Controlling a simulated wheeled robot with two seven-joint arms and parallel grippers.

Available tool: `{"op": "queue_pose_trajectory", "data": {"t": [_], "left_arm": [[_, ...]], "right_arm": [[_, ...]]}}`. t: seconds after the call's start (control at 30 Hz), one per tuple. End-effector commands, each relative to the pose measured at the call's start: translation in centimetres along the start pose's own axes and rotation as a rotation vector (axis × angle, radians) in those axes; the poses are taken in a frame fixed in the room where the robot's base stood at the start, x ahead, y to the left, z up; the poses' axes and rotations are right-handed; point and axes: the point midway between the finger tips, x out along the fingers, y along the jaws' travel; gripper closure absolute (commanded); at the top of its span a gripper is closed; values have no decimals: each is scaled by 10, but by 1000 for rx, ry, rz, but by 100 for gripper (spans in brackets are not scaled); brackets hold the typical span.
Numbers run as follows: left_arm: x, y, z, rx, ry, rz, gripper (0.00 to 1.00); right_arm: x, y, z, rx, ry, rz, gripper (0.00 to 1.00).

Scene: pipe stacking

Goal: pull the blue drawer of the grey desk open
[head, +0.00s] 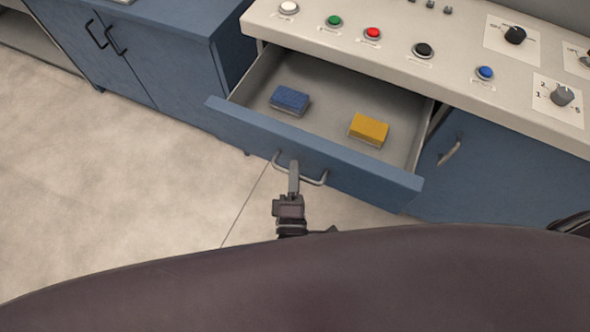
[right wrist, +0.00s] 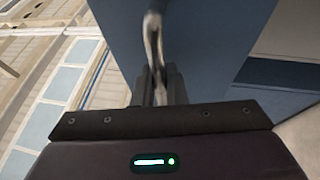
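The blue drawer (head: 310,157) of the grey desk (head: 380,64) is pulled out, its inside showing. Its metal bar handle (head: 318,182) is on the front panel. My right gripper (head: 293,180) is at the handle, left of its middle. In the right wrist view, the handle (right wrist: 154,45) runs down between the two close fingers (right wrist: 159,85), which are shut on it. The finger contact is partly hidden. My left gripper is in neither view.
A blue sponge (head: 290,101) and a yellow sponge (head: 369,130) lie in the drawer. Several buttons and knobs sit on the desk top. A blue cabinet (head: 165,65) stands at left, and a blue door (head: 490,170) is at right. Floor (head: 110,180) at left is clear.

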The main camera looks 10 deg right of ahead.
Motion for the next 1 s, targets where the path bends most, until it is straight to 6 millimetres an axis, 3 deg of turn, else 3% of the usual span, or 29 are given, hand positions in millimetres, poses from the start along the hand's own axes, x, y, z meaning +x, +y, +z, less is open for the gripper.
{"op": "queue_pose_trajectory", "data": {"t": [0.03, 0.17, 0.47, 0.8, 1.0], "left_arm": [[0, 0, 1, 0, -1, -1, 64], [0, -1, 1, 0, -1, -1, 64], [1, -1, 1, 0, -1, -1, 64], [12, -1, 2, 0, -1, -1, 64], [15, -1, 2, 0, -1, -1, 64]], "right_arm": [[0, -1, 0, -1, 0, -2, 83], [0, -1, 0, -1, 0, -2, 67], [-2, -1, 0, 0, 0, -2, 67], [-54, -3, 0, -1, -1, -5, 67], [-75, -1, 0, 0, -1, -3, 67]]}}
